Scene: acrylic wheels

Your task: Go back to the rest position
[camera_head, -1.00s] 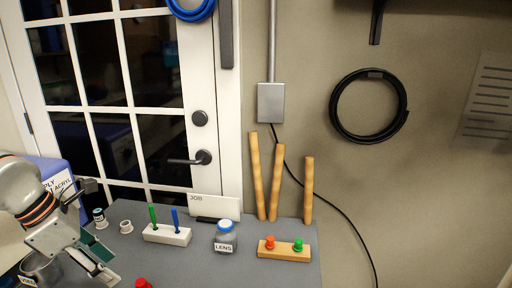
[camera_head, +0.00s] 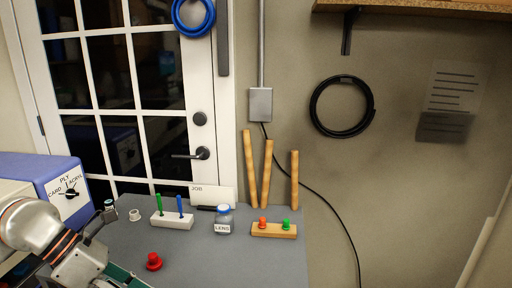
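My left arm enters from the lower left in the head view. Its gripper (camera_head: 112,279) is low over the table's front left part, cut by the bottom edge, and I cannot tell whether its fingers are open or shut. A red knob-like piece (camera_head: 153,262) stands on the grey table (camera_head: 215,265) to the right of this gripper, apart from it. My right gripper is not in view.
A blue machine with a dial (camera_head: 70,192) stands at the left. Along the table's back are a small white ring (camera_head: 135,215), a white pen block (camera_head: 172,222), a LENS jar (camera_head: 223,220) and a wooden block (camera_head: 274,231) with red and green knobs. The table's front right is clear.

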